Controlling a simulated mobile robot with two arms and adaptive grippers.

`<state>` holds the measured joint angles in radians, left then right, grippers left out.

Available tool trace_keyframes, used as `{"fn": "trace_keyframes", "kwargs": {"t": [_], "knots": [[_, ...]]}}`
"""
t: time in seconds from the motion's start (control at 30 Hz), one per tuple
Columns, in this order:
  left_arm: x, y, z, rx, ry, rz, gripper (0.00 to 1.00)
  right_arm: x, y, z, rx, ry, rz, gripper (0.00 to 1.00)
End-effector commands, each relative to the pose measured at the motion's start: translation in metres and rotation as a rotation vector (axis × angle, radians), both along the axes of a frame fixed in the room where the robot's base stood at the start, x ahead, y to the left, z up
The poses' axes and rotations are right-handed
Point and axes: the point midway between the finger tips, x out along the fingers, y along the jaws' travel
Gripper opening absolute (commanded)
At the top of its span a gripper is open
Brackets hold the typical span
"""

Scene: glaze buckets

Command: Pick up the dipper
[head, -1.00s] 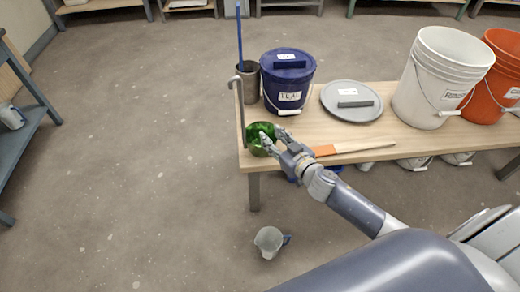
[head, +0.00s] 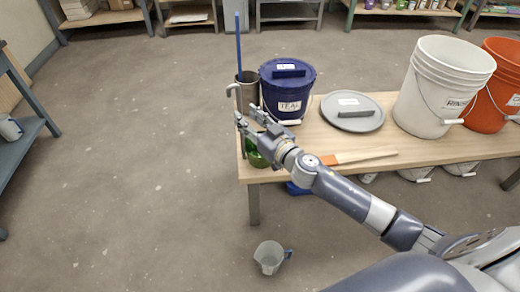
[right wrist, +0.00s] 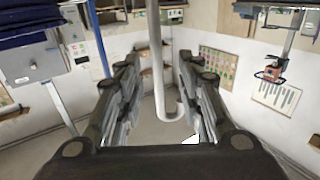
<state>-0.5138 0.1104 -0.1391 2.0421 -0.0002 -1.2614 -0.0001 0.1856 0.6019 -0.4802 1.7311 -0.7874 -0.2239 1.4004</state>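The dipper (head: 238,102) is grey, with an upright handle bent into a hook at the top, at the left end of the wooden table. A green vessel or bowl (head: 257,160) sits at its foot; my right arm partly covers it, and I cannot tell whether they are joined. My right gripper (head: 247,116) is open at the handle, below the hook. In the right wrist view the handle (right wrist: 156,60) runs between the two spread fingers, with no clear contact. My left gripper is not in view.
A blue lidded bucket (head: 287,88) and a dark container (head: 249,85) with a blue stick stand behind the gripper. A grey lid (head: 352,112), an orange-ended tool (head: 365,155), and white (head: 440,90) and orange (head: 492,95) buckets are rightward. A jug (head: 269,258) is on the floor.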

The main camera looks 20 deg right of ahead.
Motion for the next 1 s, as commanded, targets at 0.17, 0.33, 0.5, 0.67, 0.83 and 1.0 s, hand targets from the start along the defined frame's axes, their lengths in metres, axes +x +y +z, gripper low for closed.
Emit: {"fn": "trace_keyframes", "kwargs": {"t": [0.17,0.33,0.5,0.67,0.83,1.0], "knots": [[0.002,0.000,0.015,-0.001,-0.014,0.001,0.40,0.020,0.003,-0.006,0.000,-0.002,0.000,0.34],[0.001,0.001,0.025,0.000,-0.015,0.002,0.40,0.040,0.008,-0.007,0.001,-0.002,0.001,0.34],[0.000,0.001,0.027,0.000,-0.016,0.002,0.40,0.048,0.010,-0.007,0.000,-0.001,0.001,0.34],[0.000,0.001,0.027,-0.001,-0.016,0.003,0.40,0.048,0.010,-0.007,0.001,0.000,0.001,0.34],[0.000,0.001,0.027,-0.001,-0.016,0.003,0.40,0.048,0.010,-0.007,0.001,-0.001,0.001,0.11],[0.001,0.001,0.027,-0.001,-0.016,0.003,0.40,0.048,0.010,-0.007,0.001,-0.001,0.001,0.00]]}}
